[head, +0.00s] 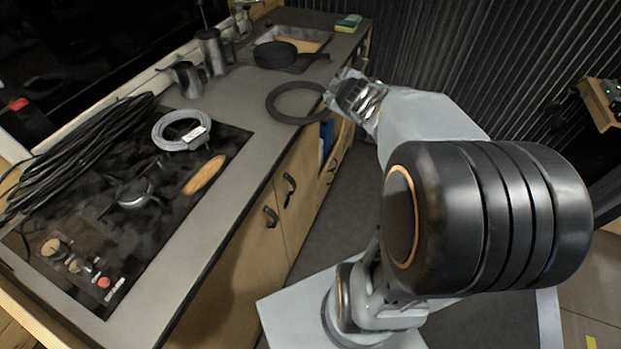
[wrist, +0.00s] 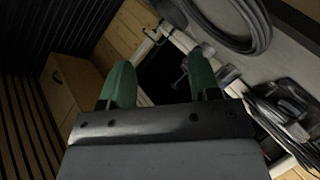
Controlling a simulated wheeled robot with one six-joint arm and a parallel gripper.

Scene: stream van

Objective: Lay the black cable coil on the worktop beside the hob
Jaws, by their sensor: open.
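The black cable coil (head: 271,104) lies flat as a ring on the grey worktop (head: 232,190), past the far right corner of the black hob (head: 150,240) and close to the worktop's front edge. It also shows at the top right of the wrist view (wrist: 232,45). My gripper (head: 345,92) is at the right side of the coil in the head view, by the front edge. In the wrist view its green fingers (wrist: 161,80) are apart with nothing between them, and the coil is outside them.
A grey cable coil (head: 158,134) with a white label and a large bundle of black cable (head: 75,150) lie on the hob. Metal jugs (head: 212,52) stand behind. A dark pan (head: 275,55) is at the sink. The worktop strip before the hob is clear.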

